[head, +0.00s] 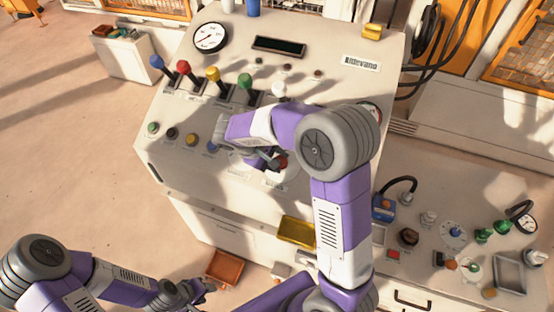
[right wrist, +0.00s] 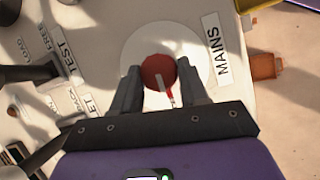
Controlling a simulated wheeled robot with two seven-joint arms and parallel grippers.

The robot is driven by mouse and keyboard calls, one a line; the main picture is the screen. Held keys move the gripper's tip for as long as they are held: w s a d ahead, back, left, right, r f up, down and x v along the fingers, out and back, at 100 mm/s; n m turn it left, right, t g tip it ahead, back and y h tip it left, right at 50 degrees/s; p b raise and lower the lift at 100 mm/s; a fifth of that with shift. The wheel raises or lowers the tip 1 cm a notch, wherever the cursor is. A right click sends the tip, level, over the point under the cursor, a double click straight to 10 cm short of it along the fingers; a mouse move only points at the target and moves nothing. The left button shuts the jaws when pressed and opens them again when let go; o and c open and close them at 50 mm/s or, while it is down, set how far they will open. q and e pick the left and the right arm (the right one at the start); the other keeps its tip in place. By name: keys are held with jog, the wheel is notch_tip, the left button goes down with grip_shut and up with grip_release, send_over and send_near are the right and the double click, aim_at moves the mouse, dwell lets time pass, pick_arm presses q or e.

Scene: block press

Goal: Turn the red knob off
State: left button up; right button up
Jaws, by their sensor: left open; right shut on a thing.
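The red knob (right wrist: 158,73) sits on a round white plate on the sloped panel, beside a label reading MAINS. A red and white pointer on it points down toward my wrist in the right wrist view. In the head view the red knob (head: 280,163) shows just past my right gripper (head: 262,160). My right gripper (right wrist: 160,88) has a finger on each side of the knob and is shut on it. My left gripper (head: 197,290) is open and empty, low at the bottom left, away from the panel.
The white control panel (head: 330,85) carries several coloured levers, buttons and a gauge (head: 210,37). A yellow tray (head: 297,232) and an orange tray (head: 224,267) lie below it. A lower bench (head: 470,190) with several valves stands at right.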

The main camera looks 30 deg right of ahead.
dwell(0.3)
jog(key=o, duration=1.1)
jog(key=shift+c, duration=0.2)
jog(key=v, duration=0.7)
jog(key=shift+a+r, duration=0.2)
jog(key=shift+r, duration=0.1)
